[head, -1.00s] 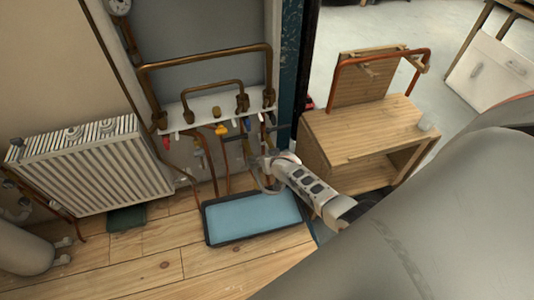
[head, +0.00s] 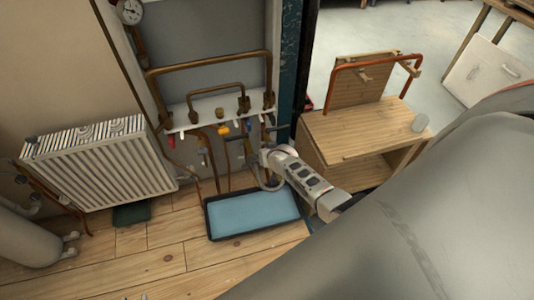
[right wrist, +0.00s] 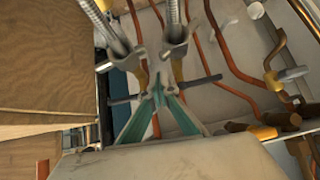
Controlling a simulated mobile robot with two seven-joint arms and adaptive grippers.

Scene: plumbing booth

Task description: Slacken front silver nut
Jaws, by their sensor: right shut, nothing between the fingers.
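Two silver nuts show in the right wrist view at the ends of braided hoses, a left one (right wrist: 131,59) and a right one (right wrist: 178,48). I cannot tell which is the front one. My right gripper (right wrist: 158,92) has its teal fingers closed to a point, with nothing held. The tips are below and between the two nuts, and I cannot tell whether they touch anything. In the head view my right wrist reaches to the valves under the white pipe board (head: 205,114) and hides part of them.
A black tray with a blue inside (head: 250,215) lies on the floor below the pipes. A white radiator (head: 105,170) stands left, and a wooden bench (head: 365,128) right. Copper pipes (right wrist: 233,70) run close beside my right gripper. The wooden floor at the front is mostly clear.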

